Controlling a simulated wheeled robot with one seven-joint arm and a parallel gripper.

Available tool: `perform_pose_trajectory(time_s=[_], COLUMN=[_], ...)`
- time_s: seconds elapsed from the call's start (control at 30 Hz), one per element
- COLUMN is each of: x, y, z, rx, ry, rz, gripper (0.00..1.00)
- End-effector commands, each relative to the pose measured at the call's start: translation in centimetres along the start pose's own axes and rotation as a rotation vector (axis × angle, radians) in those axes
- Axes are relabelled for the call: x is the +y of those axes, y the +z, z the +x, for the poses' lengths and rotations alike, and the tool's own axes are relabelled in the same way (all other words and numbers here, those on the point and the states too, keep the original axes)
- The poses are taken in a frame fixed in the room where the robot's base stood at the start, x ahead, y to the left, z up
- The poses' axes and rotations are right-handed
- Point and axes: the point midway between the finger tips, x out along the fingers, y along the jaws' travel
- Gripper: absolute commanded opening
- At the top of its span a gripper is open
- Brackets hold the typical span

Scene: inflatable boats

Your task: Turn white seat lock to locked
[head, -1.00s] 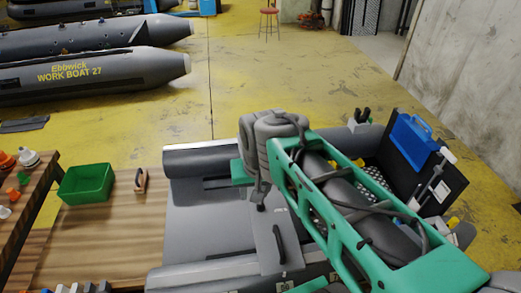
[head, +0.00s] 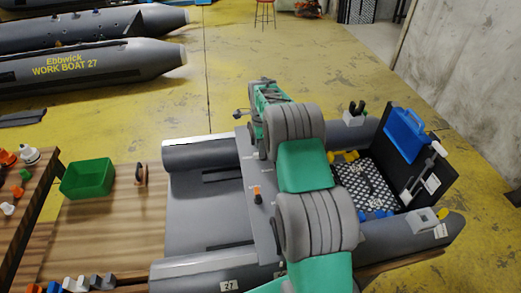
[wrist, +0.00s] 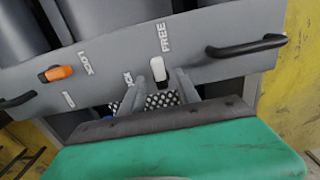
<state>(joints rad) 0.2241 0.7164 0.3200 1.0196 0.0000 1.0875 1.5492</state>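The white seat lock (wrist: 158,68) is on the grey seat board (wrist: 215,74) in the wrist view, its white end toward the FREE label (wrist: 165,38). A LOCK label (wrist: 127,78) beside it is partly covered by a finger. My gripper (wrist: 158,82) is open, its two grey fingers on either side of the white lock; I cannot tell whether they touch it. In the head view the orange lock (head: 257,194) shows, while my arm hides the white lock and fingertips.
Black handles stand at the board's right (wrist: 247,46) and left (wrist: 16,101) in the wrist view. The boat's grey tubes (head: 200,155) surround the board. A green bin (head: 88,179) and a wooden bench (head: 110,235) are on the left. Yellow floor lies open beyond.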

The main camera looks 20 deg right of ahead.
Motion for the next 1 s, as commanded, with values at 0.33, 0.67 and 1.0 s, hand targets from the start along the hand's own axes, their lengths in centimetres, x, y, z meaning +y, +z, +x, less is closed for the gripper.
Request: perform_pose_trajectory(time_s=[0.33, 0.67, 1.0], x=[-0.1, -0.1, -0.1], y=[0.0, 0.0, 0.0], z=[2.1, 2.1, 2.0], rx=[0.000, 0.000, 0.000], ry=[-0.002, -0.002, -0.002], rz=[-0.002, -0.002, -0.002], gripper=[0.38, 0.18, 0.00])
